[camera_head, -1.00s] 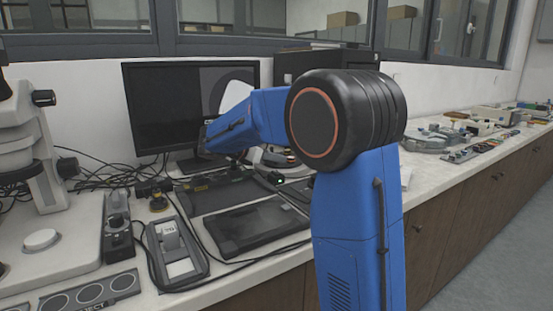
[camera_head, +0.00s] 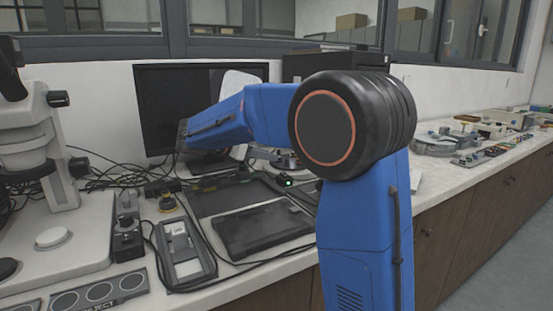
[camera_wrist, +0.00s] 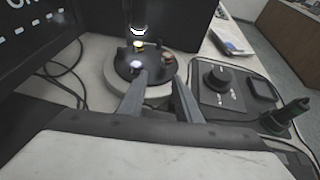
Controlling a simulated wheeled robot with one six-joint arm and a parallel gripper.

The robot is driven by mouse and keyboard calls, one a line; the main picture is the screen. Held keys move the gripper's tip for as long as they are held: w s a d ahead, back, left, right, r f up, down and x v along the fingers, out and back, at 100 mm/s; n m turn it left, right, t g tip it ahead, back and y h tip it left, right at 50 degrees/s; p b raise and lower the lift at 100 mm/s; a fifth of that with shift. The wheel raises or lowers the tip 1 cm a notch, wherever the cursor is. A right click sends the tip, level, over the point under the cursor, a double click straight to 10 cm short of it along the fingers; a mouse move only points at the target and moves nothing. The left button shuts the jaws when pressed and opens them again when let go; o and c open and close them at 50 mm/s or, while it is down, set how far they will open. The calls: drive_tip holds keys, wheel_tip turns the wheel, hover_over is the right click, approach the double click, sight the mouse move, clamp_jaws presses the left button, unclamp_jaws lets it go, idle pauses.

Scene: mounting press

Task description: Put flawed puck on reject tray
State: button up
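In the wrist view, my gripper (camera_wrist: 160,78) has two fingers apart with nothing visible between them. Beyond the fingertips is a round black disc (camera_wrist: 150,66) on a pale base. Small pucks are on it: a pale one (camera_wrist: 136,65) near the left fingertip, a copper one (camera_wrist: 168,58) at the right and a yellow one (camera_wrist: 138,45) at the back. I cannot tell which is flawed. In the head view, the reject tray (camera_head: 97,304), with round spots and partly readable lettering, lies at the bottom left. My gripper is hidden there.
A dark lit cylinder (camera_wrist: 138,14) hangs above the disc. In the head view, a microscope (camera_head: 40,140), grey device (camera_head: 185,250), monitor (camera_head: 165,100) and cables crowd the bench.

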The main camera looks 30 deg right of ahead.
drive_tip(key=v, duration=0.8)
drive_tip(key=shift+a, duration=0.15)
drive_tip(key=shift+s, duration=0.15)
